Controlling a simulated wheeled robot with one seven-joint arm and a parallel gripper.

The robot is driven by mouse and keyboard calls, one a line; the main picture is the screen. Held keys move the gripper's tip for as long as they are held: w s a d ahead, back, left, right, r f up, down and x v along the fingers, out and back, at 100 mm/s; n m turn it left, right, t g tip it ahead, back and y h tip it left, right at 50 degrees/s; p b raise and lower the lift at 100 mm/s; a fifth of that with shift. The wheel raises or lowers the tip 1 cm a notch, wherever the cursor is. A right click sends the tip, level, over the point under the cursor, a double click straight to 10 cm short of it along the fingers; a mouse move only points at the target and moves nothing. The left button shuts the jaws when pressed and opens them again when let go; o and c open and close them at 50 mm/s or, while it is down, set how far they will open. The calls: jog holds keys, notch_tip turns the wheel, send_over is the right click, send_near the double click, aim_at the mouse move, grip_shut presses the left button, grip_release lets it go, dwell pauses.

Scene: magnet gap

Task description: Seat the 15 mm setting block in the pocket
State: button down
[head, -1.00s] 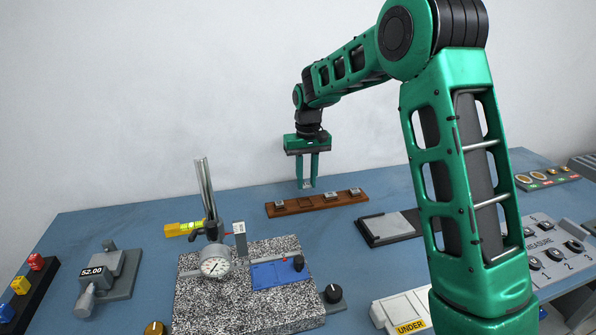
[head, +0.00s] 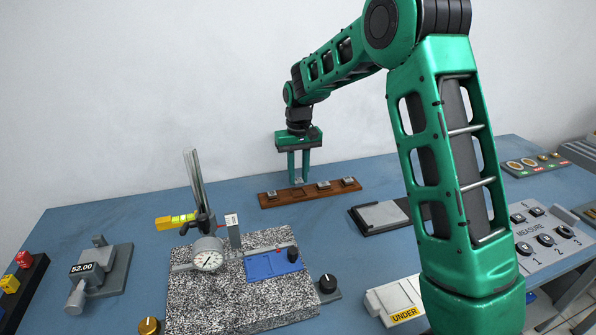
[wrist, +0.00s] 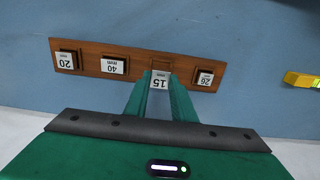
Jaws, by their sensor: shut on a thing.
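My gripper (head: 300,181) is shut on the setting block marked 15 (wrist: 160,80), which is pinched between the two fingertips with its label showing in the wrist view. The gripper points down at the wooden rack (wrist: 138,66), over the space between the blocks marked 40 (wrist: 113,66) and 26 (wrist: 205,77). An outlined place in the rack shows just behind the held block. I cannot tell whether the block touches the rack. A blue plate (head: 268,265) lies on the speckled granite slab (head: 205,300); no pocket can be made out clearly.
A block marked 20 (wrist: 66,59) sits at the rack's end. A dial gauge (head: 208,255) on a post stands on the granite, beside a small upright block (head: 234,235). A dark-framed grey plate (head: 382,216) lies right of the rack.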

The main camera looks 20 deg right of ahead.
aim_at(299, 180)
jog(key=shift+f, duration=1.5)
jog(key=shift+f, duration=0.1)
jog(key=c, duration=1.4)
grip_release()
jog(key=c, duration=0.5)
jog(key=shift+c, duration=0.2)
jog(key=shift+r, duration=2.25)
